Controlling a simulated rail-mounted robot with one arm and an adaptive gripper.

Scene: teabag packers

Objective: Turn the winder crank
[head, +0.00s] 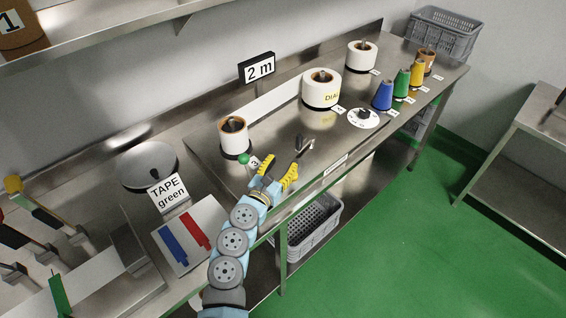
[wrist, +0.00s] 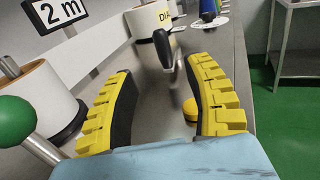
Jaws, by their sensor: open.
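A small crank with a dark upright grip and metal arm (head: 303,145) stands on the steel bench, beyond my fingertips in the head view. In the wrist view the crank (wrist: 166,52) shows ahead between my fingers, closer to the right one. My gripper (head: 278,168) has yellow ribbed fingers; it is open and empty, low over the bench's front part. In the wrist view my gripper (wrist: 158,68) has its fingers wide apart, with no visible contact with the crank. The foot of the crank is not clear.
A green ball knob (head: 243,158) on a rod stands close left of my gripper. White rolls (head: 233,138) (head: 322,90) stand behind. A white dial disc (head: 363,118) and coloured cones (head: 382,96) lie to the right. A "2 m" sign (head: 257,68) is at the back.

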